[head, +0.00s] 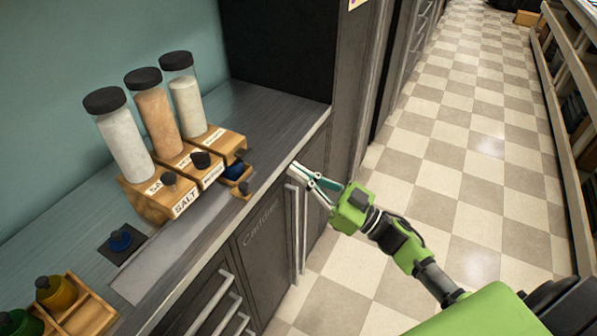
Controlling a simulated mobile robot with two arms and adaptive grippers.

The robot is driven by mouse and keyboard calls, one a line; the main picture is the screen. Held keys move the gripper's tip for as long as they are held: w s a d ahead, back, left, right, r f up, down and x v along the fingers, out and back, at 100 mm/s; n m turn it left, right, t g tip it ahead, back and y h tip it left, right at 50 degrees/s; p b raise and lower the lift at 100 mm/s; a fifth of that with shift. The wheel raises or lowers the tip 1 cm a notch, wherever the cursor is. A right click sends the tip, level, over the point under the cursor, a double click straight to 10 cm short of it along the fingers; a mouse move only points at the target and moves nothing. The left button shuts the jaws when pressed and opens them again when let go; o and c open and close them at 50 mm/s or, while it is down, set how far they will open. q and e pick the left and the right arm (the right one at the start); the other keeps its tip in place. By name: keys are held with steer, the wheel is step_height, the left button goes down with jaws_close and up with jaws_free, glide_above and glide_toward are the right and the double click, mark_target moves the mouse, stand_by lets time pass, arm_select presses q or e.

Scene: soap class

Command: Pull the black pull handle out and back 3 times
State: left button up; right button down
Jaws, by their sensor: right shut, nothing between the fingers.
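Three wooden dispensers stand in a row on the counter, each with a clear black-capped bottle. Black pull handles show at their fronts: one on the near dispenser (168,178), one on the middle dispenser (201,160), and a small dark one at the far dispenser (240,153). All look seated close to the wood; how far each is pushed in cannot be told. My right gripper (294,172) is shut and empty. It is at the counter's front edge, to the right of the dispensers and apart from the handles. My left gripper is out of view.
A blue cup (235,170) sits at the far dispenser's front. A wooden tray (88,318) with yellow and green pieces is at lower left. Cabinet handles (293,230) run below the counter edge. The checkered floor is open at right.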

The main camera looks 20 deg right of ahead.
steer(key=s+d+r+p, duration=0.1)
steer(key=s+r+p, duration=0.2)
steer(key=s+p, duration=0.3)
steer(key=shift+d+r, duration=0.35)
steer(key=shift+d, duration=0.05)
stand_by(0.8)
steer(key=shift+w+f, duration=0.1)
steer(key=shift+f, duration=0.05)
